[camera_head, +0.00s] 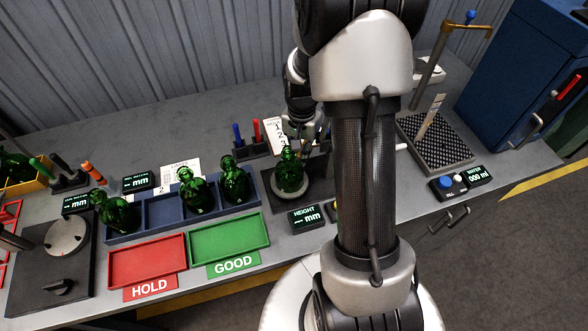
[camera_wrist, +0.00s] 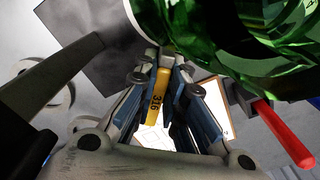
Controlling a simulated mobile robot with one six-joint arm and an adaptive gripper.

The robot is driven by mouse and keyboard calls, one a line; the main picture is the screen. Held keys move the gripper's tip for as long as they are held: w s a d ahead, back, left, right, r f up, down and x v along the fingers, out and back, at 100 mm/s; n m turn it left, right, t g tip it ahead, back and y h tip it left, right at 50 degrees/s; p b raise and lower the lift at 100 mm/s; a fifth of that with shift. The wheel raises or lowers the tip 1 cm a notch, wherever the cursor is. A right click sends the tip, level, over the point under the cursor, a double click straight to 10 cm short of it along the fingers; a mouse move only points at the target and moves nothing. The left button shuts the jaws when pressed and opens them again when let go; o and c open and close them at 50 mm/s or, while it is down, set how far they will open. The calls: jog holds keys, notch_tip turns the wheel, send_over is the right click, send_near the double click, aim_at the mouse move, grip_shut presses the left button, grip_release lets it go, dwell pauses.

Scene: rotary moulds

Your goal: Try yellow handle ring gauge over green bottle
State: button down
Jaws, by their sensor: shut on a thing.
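A green bottle (camera_head: 289,172) stands upright on a pale round plate beside the blue rack. It also fills the upper right of the wrist view (camera_wrist: 240,40), very close to the fingertips. My gripper (camera_wrist: 160,65) is shut on the yellow handle ring gauge (camera_wrist: 158,95), whose handle carries dark digits. The gauge's ring is not clearly visible, so I cannot tell whether it is around or beside the bottle. In the head view my gripper (camera_head: 303,130) is just behind the bottle, partly hidden by my arm.
A blue rack (camera_head: 160,211) holds more green bottles. The red HOLD tray (camera_head: 147,262) and green GOOD tray (camera_head: 229,240) are empty in front. A stand with blue and red handles (camera_head: 257,133) is close behind the bottle; a height display (camera_head: 305,216) is in front.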

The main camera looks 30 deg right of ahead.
jog(key=shift+r+p, duration=2.1)
jog(key=shift+r, duration=0.75)
jog(key=shift+r, duration=0.15)
jog(key=shift+r+p, duration=2.2)
jog(key=shift+r, duration=0.55)
jog(key=shift+r+p, duration=2.15)
jog(key=shift+r, duration=0.7)
jog(key=shift+r, duration=0.1)
